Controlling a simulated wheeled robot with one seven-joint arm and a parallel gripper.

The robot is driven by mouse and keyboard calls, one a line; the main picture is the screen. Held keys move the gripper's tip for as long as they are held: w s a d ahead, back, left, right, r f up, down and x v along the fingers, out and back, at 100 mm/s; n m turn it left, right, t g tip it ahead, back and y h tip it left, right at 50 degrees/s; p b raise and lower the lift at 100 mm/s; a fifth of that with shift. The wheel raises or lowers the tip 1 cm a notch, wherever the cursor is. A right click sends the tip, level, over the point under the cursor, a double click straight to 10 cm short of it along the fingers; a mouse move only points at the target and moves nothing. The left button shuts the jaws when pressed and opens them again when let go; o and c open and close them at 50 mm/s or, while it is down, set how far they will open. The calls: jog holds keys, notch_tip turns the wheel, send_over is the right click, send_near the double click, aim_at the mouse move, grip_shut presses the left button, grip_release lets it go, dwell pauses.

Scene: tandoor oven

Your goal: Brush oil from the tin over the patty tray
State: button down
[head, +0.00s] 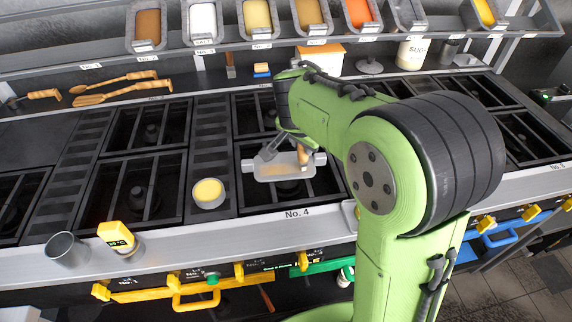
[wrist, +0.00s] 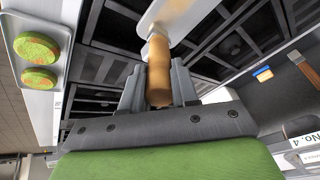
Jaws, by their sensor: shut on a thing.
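My gripper (wrist: 157,88) is shut on the brown wooden handle (wrist: 159,70) of what looks like the brush. The handle also shows in the head view (head: 303,155). Its far end meets or overlaps a pale, shallow tray-like piece (head: 264,177) with tan inside, above the No. 4 burner; I cannot tell if they are joined. The bristles cannot be made out. A round tin (head: 208,204) with yellow contents, likely the oil, stands left of it on the stove. The patty tray (wrist: 53,75) holds two green-and-orange patties at the wrist view's left; my arm mostly hides it in the head view.
A grey metal cup (head: 67,250) and a yellow-topped timer-like item (head: 118,238) stand on the front ledge at left. Wooden utensils (head: 115,88) lie at the back left. A rack of filled containers (head: 257,18) runs along the back. Black burner grates spread between.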

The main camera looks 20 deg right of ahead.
jog(key=shift+f, duration=0.1)
jog(key=a, duration=0.5)
jog(key=shift+w+p, duration=0.25)
jog(key=shift+p, duration=0.05)
jog(key=shift+d, duration=0.15)
jog(key=shift+s+d+b, duration=0.15)
jog(key=shift+d+b, duration=0.15)
jog(key=shift+d, duration=0.85)
